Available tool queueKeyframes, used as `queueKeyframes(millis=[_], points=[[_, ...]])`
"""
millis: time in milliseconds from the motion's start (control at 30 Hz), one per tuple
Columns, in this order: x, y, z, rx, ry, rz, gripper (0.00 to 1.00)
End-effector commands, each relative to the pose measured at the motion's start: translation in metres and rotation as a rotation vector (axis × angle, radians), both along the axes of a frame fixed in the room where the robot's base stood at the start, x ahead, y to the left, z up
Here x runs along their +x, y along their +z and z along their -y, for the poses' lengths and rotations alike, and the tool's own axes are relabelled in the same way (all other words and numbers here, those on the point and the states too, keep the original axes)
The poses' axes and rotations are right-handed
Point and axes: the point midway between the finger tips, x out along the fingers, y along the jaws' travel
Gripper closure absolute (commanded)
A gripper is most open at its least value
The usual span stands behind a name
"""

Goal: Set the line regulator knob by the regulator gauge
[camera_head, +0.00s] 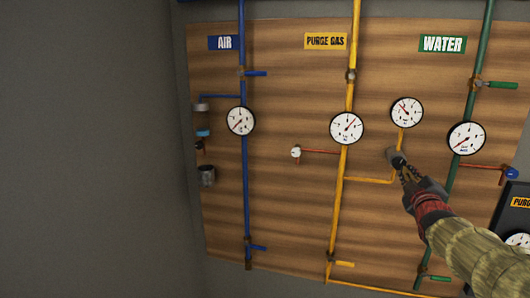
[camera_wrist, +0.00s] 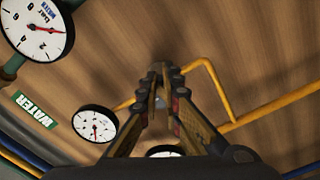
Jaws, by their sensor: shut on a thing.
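The line regulator sits on the yellow purge gas branch; its knob (camera_wrist: 160,101) shows as a small grey piece between my fingertips in the wrist view, mostly hidden by them. My gripper (camera_head: 397,159) is shut on the knob, reaching in from the lower right; its fingers also show in the wrist view (camera_wrist: 161,84). The white round regulator gauge (camera_head: 406,112) is just above my gripper, its red needle seeming to point up-left; the exact reading is too small to tell. It also shows in the wrist view (camera_wrist: 95,123), turned, clear of the fingers.
The purge gas line gauge (camera_head: 347,128) is left of my gripper, near a red-handled branch (camera_head: 319,151). The water gauge (camera_head: 466,138) and green pipe (camera_head: 463,160) are close on the right. The blue air pipe (camera_head: 244,185) is farther left. Bare wooden board (camera_head: 290,210) lies between.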

Motion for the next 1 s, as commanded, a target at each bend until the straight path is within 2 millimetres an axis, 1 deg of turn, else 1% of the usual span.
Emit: queueKeyframes(millis=[33,1000], points=[[0.0008,-0.0061,-0.0002,0.002,0.001,-0.007,1.0],[0.0015,-0.0107,-0.0023,0.002,-0.001,-0.008,1.0]])
